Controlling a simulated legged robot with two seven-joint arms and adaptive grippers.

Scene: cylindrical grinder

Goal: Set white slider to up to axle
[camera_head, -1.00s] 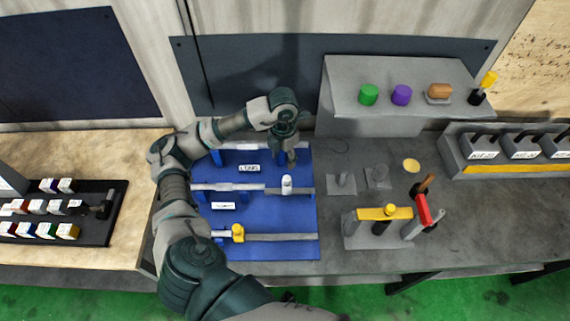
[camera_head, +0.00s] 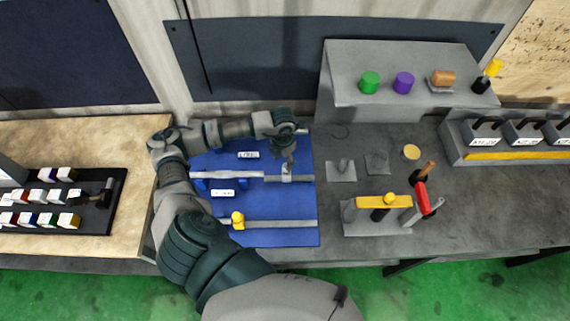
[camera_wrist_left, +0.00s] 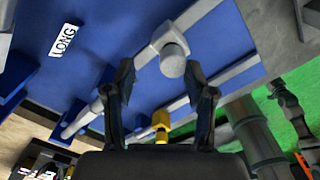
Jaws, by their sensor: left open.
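The white slider (camera_head: 286,173), a block with a round knob, sits on the middle rail of the blue board (camera_head: 270,205). In the left wrist view the slider (camera_wrist_left: 172,60) lies just beyond my fingertips, nearer the right-hand finger. A pale rod, apparently the axle (camera_head: 225,175), runs along the rail's left part; the slider is at its right end. I cannot tell whether they touch. My left gripper (camera_head: 288,158) is right at the slider, partly covering it. Its fingers (camera_wrist_left: 160,80) are open with nothing gripped. My right gripper is not in view.
A yellow slider (camera_head: 238,220) sits on the front rail. A grey fixture with a yellow bar (camera_head: 383,202) and a red-handled part (camera_head: 421,197) stand to the right. A grey shelf (camera_head: 400,62) holds green, purple and orange pieces. A dark block tray (camera_head: 95,215) lies left.

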